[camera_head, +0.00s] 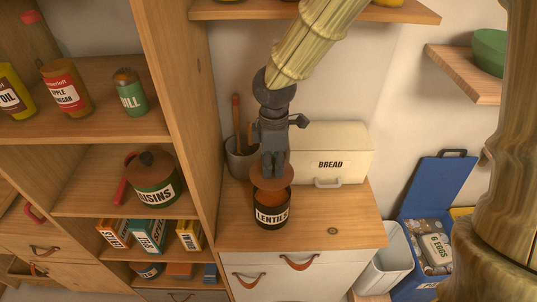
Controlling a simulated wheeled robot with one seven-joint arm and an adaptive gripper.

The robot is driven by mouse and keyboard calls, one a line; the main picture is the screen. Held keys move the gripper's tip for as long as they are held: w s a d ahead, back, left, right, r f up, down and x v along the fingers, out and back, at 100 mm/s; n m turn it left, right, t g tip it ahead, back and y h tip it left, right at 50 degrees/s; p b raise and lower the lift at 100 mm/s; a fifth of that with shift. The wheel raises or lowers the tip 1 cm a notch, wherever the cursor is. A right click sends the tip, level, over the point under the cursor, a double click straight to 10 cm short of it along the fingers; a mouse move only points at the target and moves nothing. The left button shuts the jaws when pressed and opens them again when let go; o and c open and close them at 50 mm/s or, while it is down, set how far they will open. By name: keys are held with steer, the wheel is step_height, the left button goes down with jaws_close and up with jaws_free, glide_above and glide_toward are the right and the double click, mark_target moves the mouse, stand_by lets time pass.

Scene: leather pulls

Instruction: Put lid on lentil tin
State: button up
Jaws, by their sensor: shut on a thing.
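The lentil tin (272,214) is dark with a white "LENTILS" label and stands upright on the wooden counter. Its open mouth shows orange contents at the near side. The brown round lid (273,183) is just above the tin's mouth, toward its back part. My gripper (273,172) points down and is shut on the lid's top, with its fingertips at the lid's middle. Whether the lid touches the tin's rim cannot be told from this view.
A cream bread box (333,154) stands behind and right of the tin. A grey pot (241,158) with utensils stands behind left. A wooden shelf unit (175,110) rises at left. The counter (340,218) is clear right of the tin. A shelf (320,13) hangs above.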

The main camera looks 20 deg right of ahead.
mark_target(273, 178)
steer(key=shift+s+f+b, duration=0.2)
steer(key=shift+s+b, duration=0.3)
steer(key=shift+s, duration=0.35)
steer(key=w+f+b, duration=0.2)
steer(key=f, duration=0.1)
steer(key=shift+w, duration=0.1)
steer(key=shift+f, duration=0.35)
steer(key=shift+s+f+b, duration=0.2)
steer(key=shift+s+b, duration=0.3)
steer(key=shift+s, duration=0.05)
steer(key=shift+s+f, duration=0.1)
steer(key=shift+f, duration=0.15)
steer(key=shift+w+f+b, duration=0.3)
steer(key=shift+w+f, duration=0.15)
steer(key=shift+f, duration=0.25)
steer(key=shift+s+r, duration=0.15)
steer(key=shift+s, duration=0.1)
steer(key=shift+w, duration=0.1)
steer(key=shift+f, duration=0.2)
